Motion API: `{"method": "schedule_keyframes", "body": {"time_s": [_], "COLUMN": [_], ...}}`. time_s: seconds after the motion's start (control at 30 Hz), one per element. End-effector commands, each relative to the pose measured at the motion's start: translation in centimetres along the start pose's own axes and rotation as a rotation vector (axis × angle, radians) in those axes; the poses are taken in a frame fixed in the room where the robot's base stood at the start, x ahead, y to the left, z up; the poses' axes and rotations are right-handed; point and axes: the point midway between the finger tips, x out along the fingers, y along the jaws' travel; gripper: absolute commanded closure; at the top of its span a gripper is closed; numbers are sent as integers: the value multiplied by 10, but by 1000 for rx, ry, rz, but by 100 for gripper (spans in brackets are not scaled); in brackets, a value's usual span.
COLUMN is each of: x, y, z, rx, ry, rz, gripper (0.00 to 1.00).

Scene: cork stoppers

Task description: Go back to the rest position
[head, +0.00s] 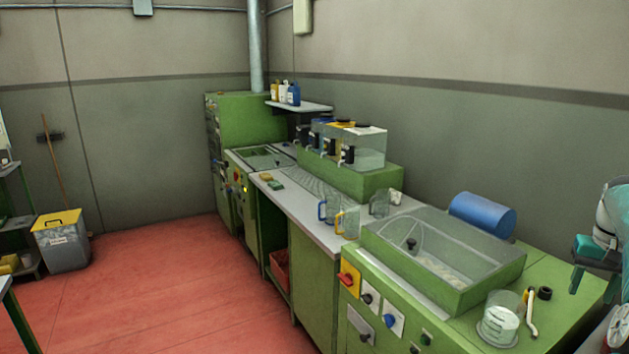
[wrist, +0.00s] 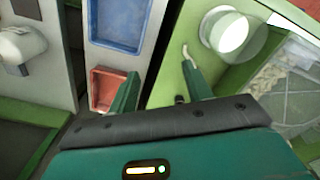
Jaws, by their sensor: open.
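My gripper (head: 594,284) is at the far right edge of the head view, above the right end of the green bench (head: 568,325). Its teal body and dark fingers are partly cut off by the picture edge. In the wrist view, my gripper (wrist: 160,80) has its two green fingers spread apart with nothing between them. Below them are the green bench top and a gap beside it. A clear beaker with white contents (head: 499,322) stands on the bench, apart from my gripper; the beaker also shows in the wrist view (wrist: 230,35).
A clear-lidded tank (head: 470,302) stands on the bench, with a blue cylinder (head: 482,214) behind it. A white-handled tool (head: 531,315) and a small dark ring (head: 545,293) lie near the beaker. A red tray (wrist: 110,88) shows in the wrist view.

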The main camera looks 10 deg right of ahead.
Motion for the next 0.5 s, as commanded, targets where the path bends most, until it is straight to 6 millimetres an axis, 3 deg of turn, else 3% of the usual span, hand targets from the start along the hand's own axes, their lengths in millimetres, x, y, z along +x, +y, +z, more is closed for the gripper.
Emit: {"method": "schedule_keyframes", "body": {"time_s": [0.03,0.27,0.5], "x": [-8,-26,-48], "y": [-16,-71,-146], "z": [3,20,65], "rx": [-20,-84,-182], "ry": [11,50,114], "rz": [6,28,50], "gripper": [50,50,50]}}
